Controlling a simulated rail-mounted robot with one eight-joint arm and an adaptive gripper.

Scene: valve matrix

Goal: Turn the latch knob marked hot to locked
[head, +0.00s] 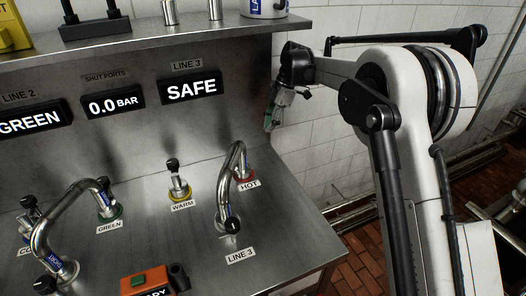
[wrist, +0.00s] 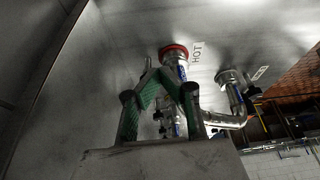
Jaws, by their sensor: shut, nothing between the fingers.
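The port marked HOT has a red ring (head: 246,180) and sits near the back right of the steel bench. One end of a bent steel pipe (head: 224,187) stands on it; the other end stands at the LINE 3 port (head: 229,226). The latch knob at HOT cannot be made out clearly in the head view. The red ring (wrist: 174,50) and HOT label also show in the wrist view, just beyond my fingertips. My gripper (head: 270,122) is shut and empty, pointing down above and right of the HOT port, apart from it in the head view.
A shelf (head: 130,45) overhangs the back panel. The LINE 3 display (head: 192,89) reads SAFE. An orange box (head: 146,281) sits at the front.

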